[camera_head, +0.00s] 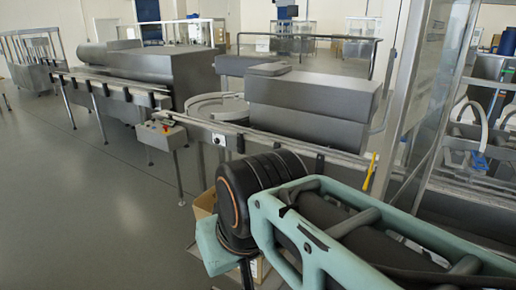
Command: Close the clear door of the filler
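A tall clear panel in a metal frame (436,75), which looks like the filler's clear door, stands at the right of the head view. It appears to stand out from the machine at an angle, but I cannot tell how far it is open. The filler (482,125), with metal parts and pale hoses, shows behind it and to its right. My teal and black arm fills the lower right foreground, in front of and below the panel. My gripper's fingers do not show, and my arm hides the lower part of the filler area.
A conveyor (275,142) runs from the left towards the panel, with a grey metal housing (312,98) beyond it. A small control box (160,134) hangs on its near side. A cardboard box (205,205) is partly hidden behind my arm. The floor at left is clear.

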